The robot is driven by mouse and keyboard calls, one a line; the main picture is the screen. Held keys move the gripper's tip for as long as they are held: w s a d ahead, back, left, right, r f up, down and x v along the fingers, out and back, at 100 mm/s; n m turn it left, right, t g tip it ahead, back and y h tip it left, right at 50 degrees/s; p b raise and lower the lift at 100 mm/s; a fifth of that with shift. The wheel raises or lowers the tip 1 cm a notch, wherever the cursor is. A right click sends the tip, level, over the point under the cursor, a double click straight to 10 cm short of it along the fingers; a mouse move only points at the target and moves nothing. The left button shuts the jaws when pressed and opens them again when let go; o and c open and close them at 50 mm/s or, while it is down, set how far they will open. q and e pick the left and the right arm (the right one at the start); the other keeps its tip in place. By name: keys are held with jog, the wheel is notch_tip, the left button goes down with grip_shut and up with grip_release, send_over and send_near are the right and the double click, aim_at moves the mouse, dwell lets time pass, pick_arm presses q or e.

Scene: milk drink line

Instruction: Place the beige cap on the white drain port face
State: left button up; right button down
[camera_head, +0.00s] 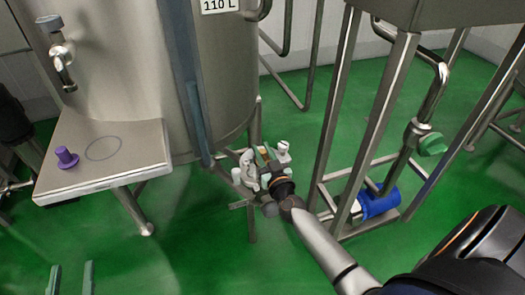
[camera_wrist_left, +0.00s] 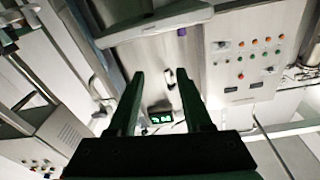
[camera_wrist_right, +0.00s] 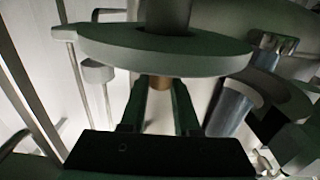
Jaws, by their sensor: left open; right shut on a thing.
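My right gripper (camera_head: 267,156) is under the tank's lower edge, among pale fittings. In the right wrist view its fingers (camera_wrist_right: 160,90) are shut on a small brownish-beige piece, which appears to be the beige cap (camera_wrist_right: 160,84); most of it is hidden. A broad pale disc (camera_wrist_right: 165,48) lies just beyond the fingertips; I cannot tell whether the cap touches it or whether it is the drain port face. A small white fitting (camera_head: 282,147) shows beside the gripper in the head view. My left gripper (camera_head: 70,279) is open and empty at the lower left, above the green floor.
A steel shelf (camera_head: 135,170) on the left bears a purple piece (camera_head: 66,158) and a drawn ring. The steel tank (camera_head: 130,70) stands behind. Steel frame legs (camera_head: 372,120), a blue part (camera_head: 380,203) and a green handle (camera_head: 432,145) are to the right. The front floor is clear.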

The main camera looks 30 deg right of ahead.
aim_at(264, 154)
jog(key=shift+f, duration=0.15)
jog(key=c, duration=0.6)
grip_release()
jog(key=shift+c, duration=0.2)
pick_arm(q)
jog(key=shift+r, duration=0.45)
pick_arm(e)
jog(key=shift+r, duration=0.2)
jog(key=p+v, duration=0.1)
jog(key=v, duration=0.3)
jog(key=p+v, duration=0.1)
jog(key=v, duration=0.7)
pick_arm(q)
notch_tip(264, 154, down, 13)
jog(key=s+n+g+y, duration=0.1)
jog(key=s+g, duration=0.1)
jog(key=g, duration=0.3)
jog(key=shift+s+a+r+n+y, duration=0.15)
jog(key=shift+s+r+n+y, duration=0.1)
jog(key=shift+n+y, duration=0.15)
pick_arm(e)
jog(key=s+a+n+g+y, duration=0.2)
jog(key=s+a+n+y, duration=0.1)
jog(key=a, duration=0.5)
jog(key=s+a+n+g+y, duration=0.2)
jog(key=s+a+y, duration=0.3)
jog(key=a, duration=0.3)
jog(key=shift+s+a+n, duration=0.35)
jog(key=shift+s+n, duration=0.15)
jog(key=shift+n, duration=0.2)
